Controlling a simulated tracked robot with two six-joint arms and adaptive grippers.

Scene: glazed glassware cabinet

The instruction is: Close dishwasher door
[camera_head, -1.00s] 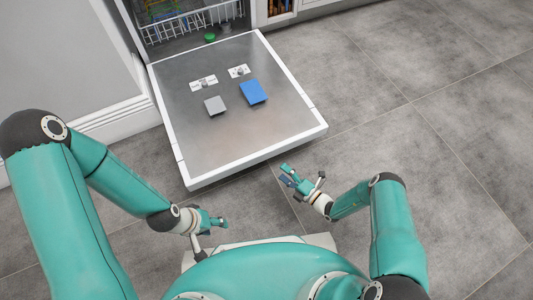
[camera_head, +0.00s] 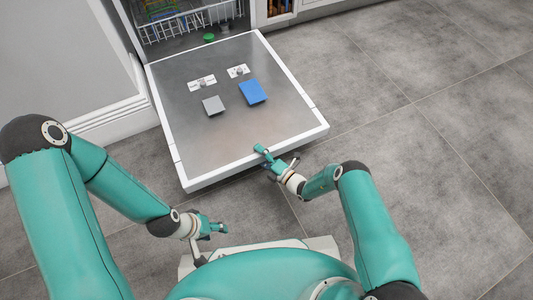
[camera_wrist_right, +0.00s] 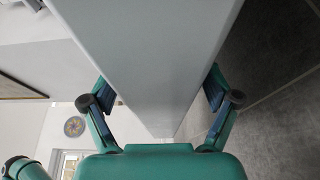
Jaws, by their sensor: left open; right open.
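The dishwasher door (camera_head: 215,140) lies folded down, a steel inner panel with a white rim, in the head view. My right gripper (camera_head: 264,158) is open at the door's front edge, right of its middle. In the right wrist view the pale door (camera_wrist_right: 150,50) fills the space between the two spread fingers of my right gripper (camera_wrist_right: 158,92); I cannot tell whether they touch it. My left gripper (camera_head: 221,227) is open and empty, in front of the door and apart from it.
A blue block (camera_head: 253,92) and a grey block (camera_head: 213,105) show on the door's inner panel. A wire rack (camera_head: 185,24) is inside the dishwasher, with a green item (camera_head: 209,38) near the hinge side. Grey tiled floor (camera_head: 430,110) is clear to the right.

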